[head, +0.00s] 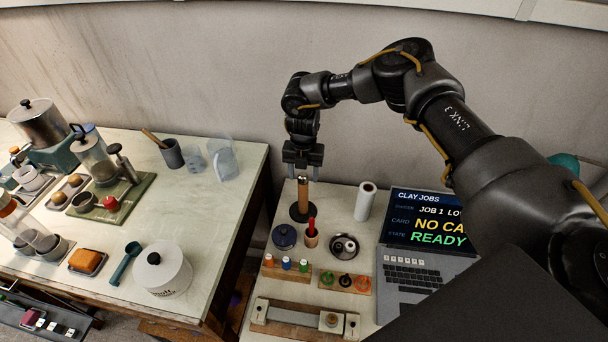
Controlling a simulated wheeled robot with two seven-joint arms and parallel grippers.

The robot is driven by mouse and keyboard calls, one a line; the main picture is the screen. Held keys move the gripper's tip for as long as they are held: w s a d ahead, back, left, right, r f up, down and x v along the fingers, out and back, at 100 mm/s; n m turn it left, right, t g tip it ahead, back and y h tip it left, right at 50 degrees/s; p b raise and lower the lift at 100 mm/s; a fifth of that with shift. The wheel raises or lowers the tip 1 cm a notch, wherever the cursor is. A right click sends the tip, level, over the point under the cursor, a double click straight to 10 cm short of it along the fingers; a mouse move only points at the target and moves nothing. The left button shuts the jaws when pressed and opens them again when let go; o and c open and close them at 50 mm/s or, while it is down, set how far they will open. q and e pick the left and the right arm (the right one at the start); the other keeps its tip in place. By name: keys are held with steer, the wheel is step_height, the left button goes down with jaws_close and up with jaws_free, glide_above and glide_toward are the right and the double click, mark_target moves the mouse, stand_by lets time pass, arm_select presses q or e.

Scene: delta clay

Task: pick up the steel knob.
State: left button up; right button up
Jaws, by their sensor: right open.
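A dark round dish (335,252) sits on the right-hand table and holds small shiny pieces. One of them looks like the steel knob (349,245), though it is too small to be certain. My right gripper (303,172) points down with its fingers apart and nothing between them. It is above and behind the dish, to its left, over a brown upright cylinder (304,196) on a dark round base. I cannot tell whether the fingertips touch the cylinder's top. My left gripper is not in view.
A white roll (364,201) and a laptop (417,268) stand right of the dish. Wooden racks (347,281) and a rail fixture (290,318) lie in front.

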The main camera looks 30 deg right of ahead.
steer(key=c, duration=1.1)
steer(key=shift+o, duration=0.2)
steer(key=shift+r, duration=0.1)
steer(key=shift+r+b, duration=0.25)
steer(key=shift+b, duration=0.15)
step_height(320, 180, up, 2)
steer(key=shift+r+b, duration=0.1)
steer(key=shift+b, duration=0.8)
steer(key=s+a+r+b, duration=0.4)
steer(key=s+a+r, duration=0.5)
steer(key=a+r, duration=0.1)
steer(key=shift+s, duration=0.4)
